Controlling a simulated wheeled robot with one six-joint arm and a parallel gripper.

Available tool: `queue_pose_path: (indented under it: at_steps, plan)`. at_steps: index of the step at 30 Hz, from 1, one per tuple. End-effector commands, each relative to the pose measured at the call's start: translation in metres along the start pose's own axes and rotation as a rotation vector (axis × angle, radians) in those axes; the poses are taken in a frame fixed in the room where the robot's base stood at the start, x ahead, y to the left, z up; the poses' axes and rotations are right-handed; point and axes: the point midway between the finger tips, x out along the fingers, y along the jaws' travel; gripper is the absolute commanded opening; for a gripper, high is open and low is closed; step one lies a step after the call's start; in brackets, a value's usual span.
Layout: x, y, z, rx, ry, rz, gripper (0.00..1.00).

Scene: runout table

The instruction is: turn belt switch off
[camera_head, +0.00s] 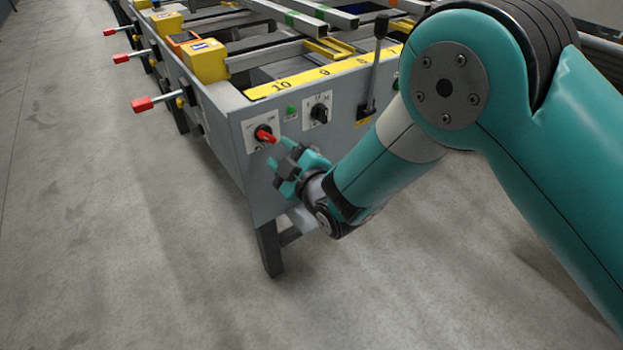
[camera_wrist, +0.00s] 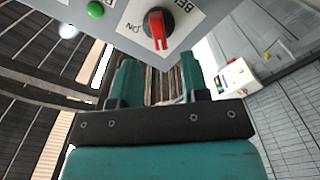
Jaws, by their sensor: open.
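The belt switch (camera_head: 265,135) is a red rotary knob on a pale plate, on the grey end panel of the runout table. In the wrist view the red knob (camera_wrist: 157,27) is at the top centre, with "BEL" and "ON" partly readable on its plate. My gripper (camera_head: 291,162) is just in front of the panel, below and right of the knob in the head view. In the wrist view my gripper (camera_wrist: 157,78) is open, with its two teal fingers apart and nothing between them. The knob appears beyond the fingertips, apart from them.
A green button (camera_head: 292,110), a black rotary switch (camera_head: 319,111) and a black lever (camera_head: 375,65) are on the same panel, to the right. Several red-tipped handles, one nearest (camera_head: 142,104), stick out on the left side. The floor at left and front is clear.

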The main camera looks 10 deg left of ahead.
Motion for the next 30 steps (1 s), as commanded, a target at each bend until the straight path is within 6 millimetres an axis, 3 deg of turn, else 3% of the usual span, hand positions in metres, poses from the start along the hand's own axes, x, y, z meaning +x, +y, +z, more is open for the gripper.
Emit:
queue_pose_path:
  at_steps: [6,13,19,30]
  plan:
    - [-0.057,-0.001,-0.001,-0.001,-0.002,-0.003,0.41]
    - [-0.099,0.000,-0.001,0.000,0.000,-0.001,0.41]
    - [-0.112,0.000,-0.001,0.000,0.002,0.000,0.41]
    - [-0.113,0.000,-0.001,0.000,0.002,0.001,0.41]
